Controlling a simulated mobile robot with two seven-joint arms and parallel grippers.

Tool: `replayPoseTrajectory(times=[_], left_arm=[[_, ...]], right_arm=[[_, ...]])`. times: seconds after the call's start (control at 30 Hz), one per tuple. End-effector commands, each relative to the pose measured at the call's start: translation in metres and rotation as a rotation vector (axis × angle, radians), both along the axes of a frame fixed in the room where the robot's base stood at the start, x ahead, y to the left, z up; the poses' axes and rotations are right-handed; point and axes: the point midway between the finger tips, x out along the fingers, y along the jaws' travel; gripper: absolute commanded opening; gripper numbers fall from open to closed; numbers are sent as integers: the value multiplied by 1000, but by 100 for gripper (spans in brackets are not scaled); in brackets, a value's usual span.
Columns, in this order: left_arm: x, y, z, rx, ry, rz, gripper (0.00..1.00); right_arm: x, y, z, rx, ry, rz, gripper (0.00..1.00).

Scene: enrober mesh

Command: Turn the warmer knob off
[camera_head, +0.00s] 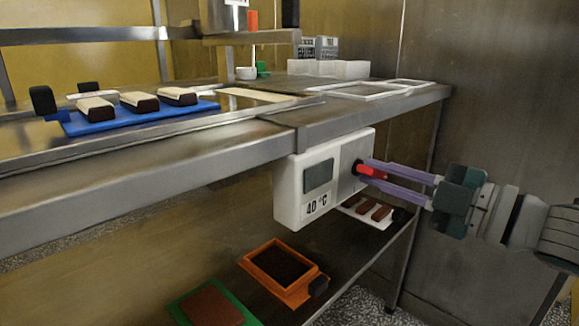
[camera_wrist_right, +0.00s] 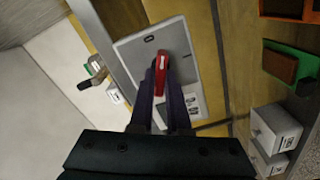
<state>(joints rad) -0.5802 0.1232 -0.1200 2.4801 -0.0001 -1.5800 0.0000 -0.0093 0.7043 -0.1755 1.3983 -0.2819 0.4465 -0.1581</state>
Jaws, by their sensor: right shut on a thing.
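The warmer (camera_head: 287,200) is a white box under the table's front edge, with a dark screen and "40 °C" on its front. Its red knob (camera_head: 372,172) is on the grey side panel (camera_head: 350,155). My right gripper (camera_head: 364,171) has its purple fingers shut on the knob, one on each side. In the right wrist view the red knob (camera_wrist_right: 161,78) stands between the fingers, its long side roughly upright in the picture. A small dark mark (camera_wrist_right: 149,39) shows on the panel above it; I cannot read it. My left gripper is not in view.
The steel table (camera_head: 340,113) is above the warmer. A blue tray (camera_head: 140,118) with chocolate-and-cream bars lies on it. On the lower shelf are an orange tray (camera_head: 312,277), a green tray (camera_head: 240,312) and a white tray with brown bars (camera_head: 350,212). Space right of the table is open.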

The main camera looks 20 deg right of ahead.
Motion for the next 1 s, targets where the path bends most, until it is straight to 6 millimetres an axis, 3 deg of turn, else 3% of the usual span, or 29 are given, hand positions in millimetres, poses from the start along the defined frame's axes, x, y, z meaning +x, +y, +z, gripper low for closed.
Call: replayPoseTrajectory(times=[0.5,1.0], left_arm=[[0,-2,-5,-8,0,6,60],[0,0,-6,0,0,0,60]], right_arm=[[0,1,-2,-352,-149,2,0],[0,1,-2,-443,-185,1,0]])
